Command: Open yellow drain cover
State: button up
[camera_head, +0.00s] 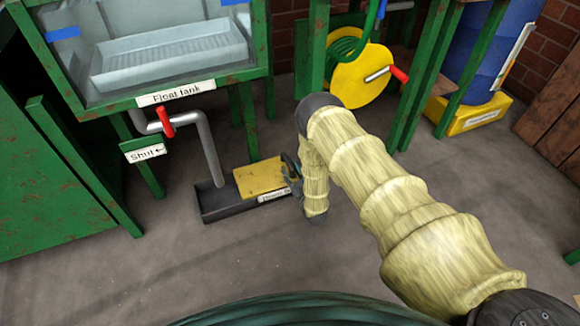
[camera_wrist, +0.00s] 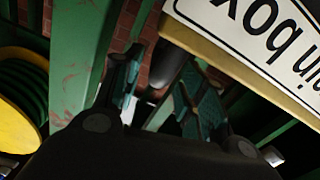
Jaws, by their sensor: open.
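The yellow drain cover (camera_head: 258,178) lies roughly flat over the right part of a low black drain box (camera_head: 222,208) on the floor. The label on the box front is partly hidden by my arm. My gripper (camera_head: 291,174) is at the right edge of the cover, low near the floor. The white "box" label (camera_wrist: 262,30) and a thin yellowish edge show at the upper right there. I cannot tell whether a finger touches the cover.
A grey pipe (camera_head: 208,140) with a red-handled valve (camera_head: 165,121) runs down into the box's open left part. The float tank (camera_head: 165,58) stands above on green legs. A yellow hose reel (camera_head: 358,78) and a blue barrel (camera_head: 487,52) are behind. The floor in front is clear.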

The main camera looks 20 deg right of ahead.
jog(key=s, duration=0.8)
jog(key=shift+s+d, duration=0.15)
jog(key=shift+d, duration=0.3)
jog(key=s+f+m+g+h+p, duration=0.1)
jog(key=s+f+m+g+h, duration=0.15)
jog(key=s+g, duration=1.1)
jog(key=s+a+r+m+g+p, duration=0.15)
jog(key=s+r, duration=0.25)
jog(key=s, duration=1.1)
jog(key=s+r+g+b, duration=0.1)
jog(key=s+r+g, duration=0.25)
jog(key=s, duration=1.25)
notch_tip(320, 180, up, 38)
jog(key=p, duration=3.8)
jog(key=shift+w+a+r+y, duration=0.2)
jog(key=shift+w+r+y, duration=0.05)
jog(key=shift+y, duration=0.1)
